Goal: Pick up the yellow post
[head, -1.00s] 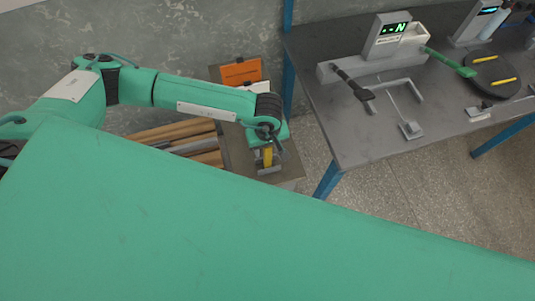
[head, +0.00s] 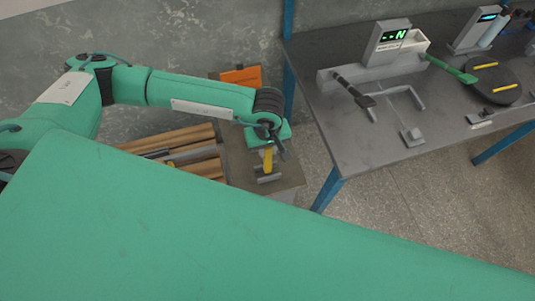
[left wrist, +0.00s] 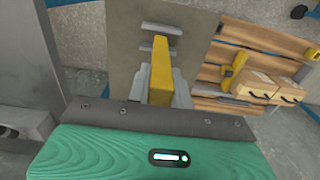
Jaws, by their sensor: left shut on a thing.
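The yellow post (head: 268,159) is in my left gripper (head: 267,152), above the small brown-grey stand top (head: 236,165) left of the workbench. In the left wrist view the post (left wrist: 161,72) stands between the two grey fingers (left wrist: 162,90), which are shut on it. A grey bracket-like piece (head: 269,179) lies at the post's lower end; it also shows in the left wrist view (left wrist: 161,28). I cannot tell whether the post touches it. My right gripper is not in view.
An orange bin (head: 241,76) stands at the back of the stand. Wooden slats (head: 178,138) lie to its left; in the left wrist view they hold cardboard boxes (left wrist: 255,84). The grey workbench (head: 350,145) on the right carries instruments and a black disc (head: 484,90).

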